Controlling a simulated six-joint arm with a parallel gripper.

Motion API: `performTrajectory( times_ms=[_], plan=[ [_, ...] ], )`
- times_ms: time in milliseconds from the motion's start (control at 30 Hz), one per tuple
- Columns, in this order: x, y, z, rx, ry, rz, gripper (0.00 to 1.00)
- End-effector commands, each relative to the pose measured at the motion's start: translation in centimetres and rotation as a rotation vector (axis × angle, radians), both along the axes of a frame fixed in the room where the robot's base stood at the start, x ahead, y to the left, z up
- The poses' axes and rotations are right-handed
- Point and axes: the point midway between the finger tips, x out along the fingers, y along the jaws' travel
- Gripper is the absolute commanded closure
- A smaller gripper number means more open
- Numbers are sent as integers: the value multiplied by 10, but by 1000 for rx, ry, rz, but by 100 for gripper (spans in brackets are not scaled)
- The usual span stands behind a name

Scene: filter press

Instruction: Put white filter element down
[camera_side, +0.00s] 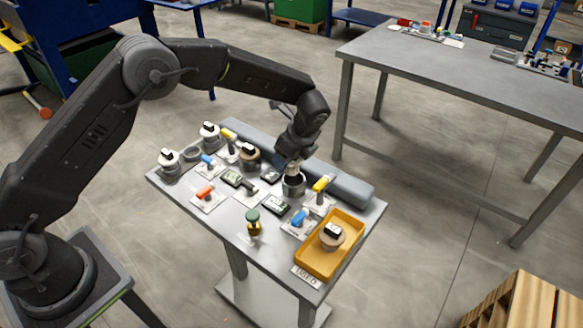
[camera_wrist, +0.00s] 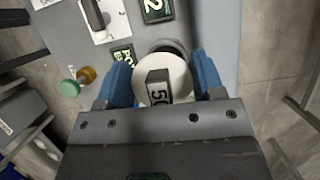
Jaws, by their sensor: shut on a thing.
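The white filter element (camera_wrist: 177,78) is a round white disc with a black block on top, marked with white characters. It sits between the two blue fingers of my gripper (camera_wrist: 165,82), which is shut on it. In the side view my gripper (camera_side: 290,166) is low over the table, just above a grey round cup (camera_side: 293,188). The element is mostly hidden there by the gripper and cup. In the wrist view a dark round opening (camera_wrist: 168,46) shows just beyond the element's far edge; how far the element is above it I cannot tell.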

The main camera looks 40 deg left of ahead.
Motion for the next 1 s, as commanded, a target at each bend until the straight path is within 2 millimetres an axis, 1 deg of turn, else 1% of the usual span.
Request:
performTrajectory(
  times_ms=[67,167,433,733,1000],
  plan=[
    [2,-5,-3,0,0,0,63],
    [2,-6,-8,0,1,1,63],
    [1,-6,-42,0,1,2,63],
    [2,-5,-44,0,-1,2,63],
    [2,-5,-52,0,-2,1,63]
  ],
)
